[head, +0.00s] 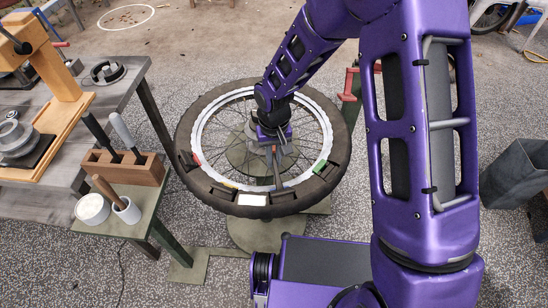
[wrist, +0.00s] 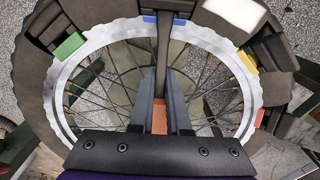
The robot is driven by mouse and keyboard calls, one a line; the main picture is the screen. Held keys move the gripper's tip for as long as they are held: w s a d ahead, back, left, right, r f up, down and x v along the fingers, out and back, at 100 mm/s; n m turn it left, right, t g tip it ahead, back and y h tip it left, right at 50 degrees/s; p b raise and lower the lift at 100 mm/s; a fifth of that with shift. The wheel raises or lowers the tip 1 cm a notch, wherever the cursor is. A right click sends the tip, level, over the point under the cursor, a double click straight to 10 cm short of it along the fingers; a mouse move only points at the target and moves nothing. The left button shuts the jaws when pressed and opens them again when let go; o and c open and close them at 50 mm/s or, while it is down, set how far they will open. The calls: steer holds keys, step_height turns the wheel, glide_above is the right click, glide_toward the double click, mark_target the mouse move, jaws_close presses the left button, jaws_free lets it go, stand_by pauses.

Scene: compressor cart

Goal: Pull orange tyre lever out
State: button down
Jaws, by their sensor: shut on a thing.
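The wheel (head: 188,122) lies flat, with a dark tyre, a pale rim and thin spokes. The orange tyre lever (wrist: 160,117) shows an orange part between my fingers and a dark shaft. The shaft runs to the rim beside a blue patch (wrist: 150,18) in the wrist view. In the head view the lever (head: 277,168) reaches the near side of the rim. My gripper (wrist: 162,88) is shut on the lever; in the head view it (head: 275,146) is above the wheel's middle. The shaft's far end is hard to make out at the tyre.
Green (wrist: 69,46), yellow (wrist: 246,62) and red (wrist: 260,117) patches sit around the rim, with dark blocks and a white block (head: 252,200) on the tyre. A wooden tool block (head: 140,171) stands at left. A grey bin (head: 515,172) stands at right.

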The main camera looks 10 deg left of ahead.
steer(key=shift+w+a+r, duration=0.15)
steer(key=shift+w, duration=0.15)
steer(key=shift+w+a+r+p, duration=0.25)
steer(key=shift+w+r+p, duration=0.1)
steer(key=shift+w+r, duration=0.25)
steer(key=shift+w+a+r+p, duration=0.2)
steer(key=shift+w+r+p, duration=0.15)
steer(key=shift+w, duration=0.3)
steer(key=shift+w+a+r+p, duration=0.25)
steer(key=shift+w+r+p, duration=0.1)
steer(key=shift+w+r, duration=0.25)
steer(key=shift+r+p, duration=1.65)
steer(key=shift+r, duration=0.7)
